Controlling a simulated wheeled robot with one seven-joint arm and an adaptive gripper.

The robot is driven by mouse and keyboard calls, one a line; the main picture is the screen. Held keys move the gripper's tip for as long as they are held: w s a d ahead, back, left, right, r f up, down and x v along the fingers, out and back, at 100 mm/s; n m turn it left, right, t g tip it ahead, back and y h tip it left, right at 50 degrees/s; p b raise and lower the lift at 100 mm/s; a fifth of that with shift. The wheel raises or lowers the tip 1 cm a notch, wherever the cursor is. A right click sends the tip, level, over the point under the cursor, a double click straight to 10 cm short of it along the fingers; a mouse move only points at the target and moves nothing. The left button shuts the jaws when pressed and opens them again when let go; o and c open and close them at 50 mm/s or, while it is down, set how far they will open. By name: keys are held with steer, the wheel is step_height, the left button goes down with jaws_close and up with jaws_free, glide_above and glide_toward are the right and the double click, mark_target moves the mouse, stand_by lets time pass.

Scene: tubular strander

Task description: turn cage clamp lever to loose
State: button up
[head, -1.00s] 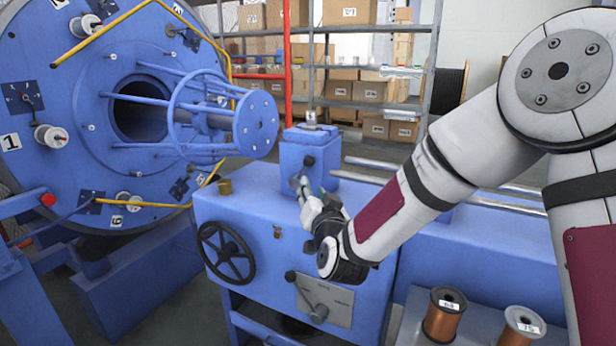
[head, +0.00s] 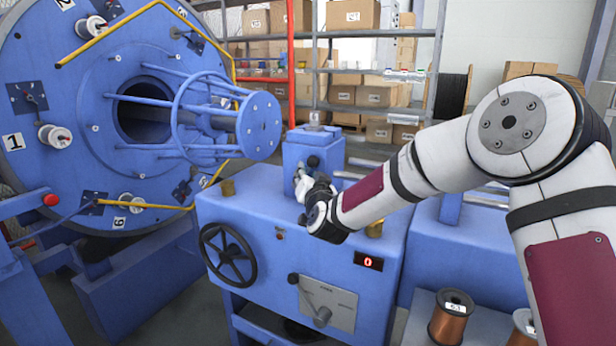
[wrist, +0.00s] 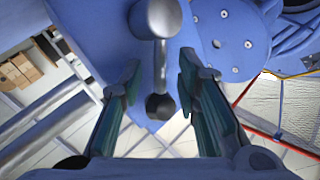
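A lever with a silver hub, a thin rod and a black ball knob (wrist: 160,106) shows in the wrist view. Its rod lies between the two fingers of my gripper (wrist: 160,80), which is open with a gap on both sides. In the head view the lever's black knob (head: 313,161) shows on the front of the blue upright block (head: 312,148). My gripper (head: 301,181) is at the block's front, and my wrist hides part of it. I cannot read any loose marking.
A second lever with a black knob (head: 293,278) sits on a grey plate (head: 338,303) below. A black handwheel (head: 227,253), a red display reading 0 (head: 369,261) and a small brass part (head: 228,187) are nearby. Copper spools (head: 451,317) stand at lower right.

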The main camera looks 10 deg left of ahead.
jaws_close()
steer(key=shift+r, duration=0.2)
